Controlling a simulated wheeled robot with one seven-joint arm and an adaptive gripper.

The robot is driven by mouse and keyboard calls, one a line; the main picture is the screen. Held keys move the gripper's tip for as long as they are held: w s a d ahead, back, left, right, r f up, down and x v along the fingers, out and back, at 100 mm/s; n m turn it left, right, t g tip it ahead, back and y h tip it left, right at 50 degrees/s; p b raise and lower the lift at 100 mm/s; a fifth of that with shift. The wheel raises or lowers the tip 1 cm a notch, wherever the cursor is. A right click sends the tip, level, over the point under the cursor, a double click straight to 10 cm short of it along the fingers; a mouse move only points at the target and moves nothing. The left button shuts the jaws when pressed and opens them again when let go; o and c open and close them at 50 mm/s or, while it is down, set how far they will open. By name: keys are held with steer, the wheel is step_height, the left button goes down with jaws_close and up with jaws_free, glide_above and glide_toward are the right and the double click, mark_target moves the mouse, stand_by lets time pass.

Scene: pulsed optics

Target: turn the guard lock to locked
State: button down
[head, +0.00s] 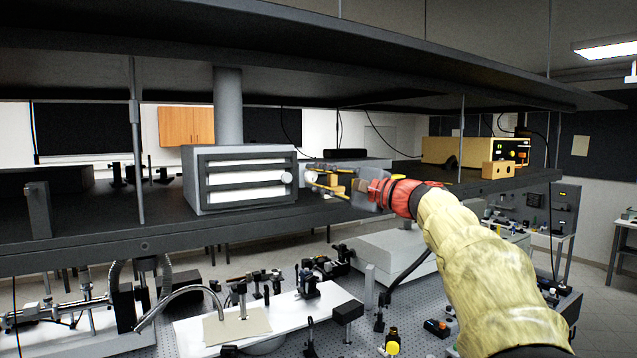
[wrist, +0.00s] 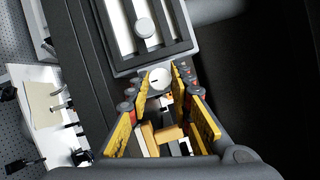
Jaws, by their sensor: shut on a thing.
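My gripper (wrist: 160,82) has its yellow-padded fingers on either side of a round white dial with a short dark mark, which I take as the guard lock (wrist: 159,76). The fingertips close on it at the edge of a grey box (wrist: 126,66). The mark lies roughly level across the wrist picture; I cannot read any lock label. In the head view my gripper (head: 312,180) reaches the right end of the box (head: 240,151) from the right, and the lock is not clearly seen there. A separate white knob (wrist: 144,28) sits on the box's barred front, also in the head view (head: 287,177).
The box stands on a dark shelf (head: 100,233) with another shelf close above. Posts (head: 137,150) stand along the shelf's front edge. A yellow instrument (head: 465,151) is at the right. Below, an optics table (head: 420,290) carries several mounts.

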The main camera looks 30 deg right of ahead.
steer(key=shift+f, duration=0.1)
stand_by(0.3)
steer(key=c, duration=1.6)
jaws_free()
steer(key=v, duration=1.2)
steer(key=shift+d, duration=0.1)
